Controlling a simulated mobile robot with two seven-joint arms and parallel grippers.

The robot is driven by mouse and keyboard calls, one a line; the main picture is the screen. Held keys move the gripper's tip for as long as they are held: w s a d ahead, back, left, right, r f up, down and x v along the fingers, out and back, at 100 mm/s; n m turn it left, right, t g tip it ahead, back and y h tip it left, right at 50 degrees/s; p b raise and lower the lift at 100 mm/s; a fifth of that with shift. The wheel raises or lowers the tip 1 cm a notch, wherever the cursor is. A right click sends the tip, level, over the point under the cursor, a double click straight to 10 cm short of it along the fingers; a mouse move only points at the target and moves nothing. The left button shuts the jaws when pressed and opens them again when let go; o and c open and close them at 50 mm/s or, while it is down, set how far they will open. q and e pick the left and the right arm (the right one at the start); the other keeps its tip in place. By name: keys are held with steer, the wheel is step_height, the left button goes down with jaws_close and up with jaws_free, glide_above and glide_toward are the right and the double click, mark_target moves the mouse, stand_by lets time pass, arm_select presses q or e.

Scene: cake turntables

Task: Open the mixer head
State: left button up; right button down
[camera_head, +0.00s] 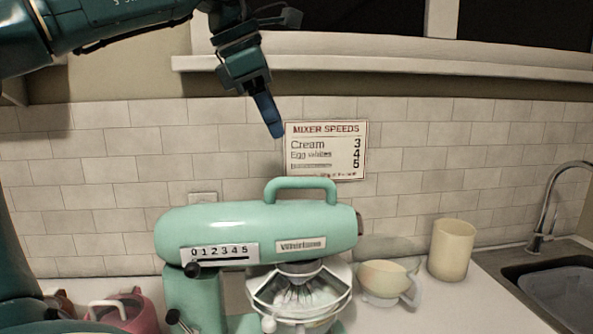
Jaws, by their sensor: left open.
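The mint-green stand mixer (240,232) stands on the counter in the lower middle of the head view. Its head lies level, with a loop handle (300,184) on top and a 0 to 5 speed scale on its side. A clear guard and a whisk sit under the head, over the bowl (300,300); the mixer's base is partly cut off below. My left gripper (264,98) is open and empty, well above the mixer head and apart from it, with one dark blue finger pointing down toward the handle. My right gripper is not in view.
A mixer speeds sign (326,151) hangs on the tiled wall behind the mixer. A cream cup (385,279) and a beige canister (452,250) stand to the right, before the sink (560,295). A pink item (135,313) is at lower left. A shelf (400,64) runs above.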

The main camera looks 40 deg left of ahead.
mark_target(296, 178)
arm_select(q)
steer(key=x, duration=1.1)
steer(key=shift+f+p, duration=0.1)
steer(key=shift+p, duration=0.25)
steer(key=shift+c, duration=0.3)
jaws_close()
